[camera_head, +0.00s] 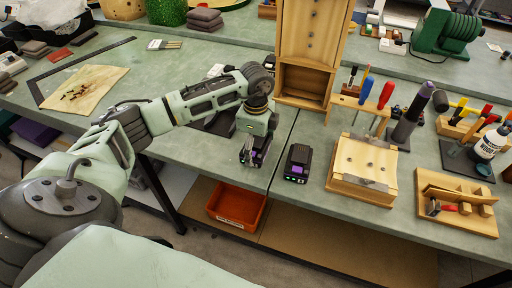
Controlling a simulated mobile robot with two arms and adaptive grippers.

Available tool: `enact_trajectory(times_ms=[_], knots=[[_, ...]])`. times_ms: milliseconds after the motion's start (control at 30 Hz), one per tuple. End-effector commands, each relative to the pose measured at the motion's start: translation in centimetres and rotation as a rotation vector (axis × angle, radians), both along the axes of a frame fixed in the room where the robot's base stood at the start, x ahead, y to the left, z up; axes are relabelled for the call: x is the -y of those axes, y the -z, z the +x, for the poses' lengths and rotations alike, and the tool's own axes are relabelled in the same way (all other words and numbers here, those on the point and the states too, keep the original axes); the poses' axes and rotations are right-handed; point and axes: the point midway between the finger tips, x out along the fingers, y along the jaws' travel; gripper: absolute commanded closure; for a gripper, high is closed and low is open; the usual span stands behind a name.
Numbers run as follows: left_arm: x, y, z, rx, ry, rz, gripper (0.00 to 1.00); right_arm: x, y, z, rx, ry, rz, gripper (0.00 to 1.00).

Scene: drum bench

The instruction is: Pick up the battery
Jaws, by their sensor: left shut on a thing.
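My left gripper (249,150) points down at the front edge of the green bench, just left of the seam between two bench tops. It is shut on a black battery (262,151) with a purple mark and small green lights, partly hidden behind the fingers. I cannot tell whether this battery touches the bench. A second black battery (297,162) with a purple patch and green lights lies to the right, apart from the gripper. My right gripper is not in view.
A wooden cabinet (310,45) stands behind. To the right are a wooden box (363,165), a tool rack with screwdrivers, a white bottle (489,143) and a wooden tray (456,222). An orange bin (237,208) sits on the shelf below. The bench left of my arm has clear room.

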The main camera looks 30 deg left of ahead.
Motion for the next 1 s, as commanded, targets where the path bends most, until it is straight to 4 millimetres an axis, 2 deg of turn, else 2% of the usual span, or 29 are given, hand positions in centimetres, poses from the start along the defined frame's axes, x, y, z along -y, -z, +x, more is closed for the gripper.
enact_trajectory(times_ms=[33,300,667,767,933,1000], knots=[[0.0,0.0,0.0,0.001,0.0,0.0,0.33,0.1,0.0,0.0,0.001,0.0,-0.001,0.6],[0.0,0.0,0.0,0.001,0.0,0.0,0.56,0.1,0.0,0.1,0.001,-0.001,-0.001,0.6],[-0.1,-0.6,0.1,0.003,-0.001,0.001,0.56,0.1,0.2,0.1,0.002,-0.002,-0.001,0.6],[0.0,-1.4,0.1,0.005,0.0,0.0,0.56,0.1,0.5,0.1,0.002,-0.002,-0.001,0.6],[0.0,-4.1,0.2,0.009,0.001,-0.001,0.56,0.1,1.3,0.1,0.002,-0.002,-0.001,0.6],[1.7,-4.9,0.6,0.007,0.007,-0.004,0.56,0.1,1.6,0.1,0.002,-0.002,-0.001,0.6]])
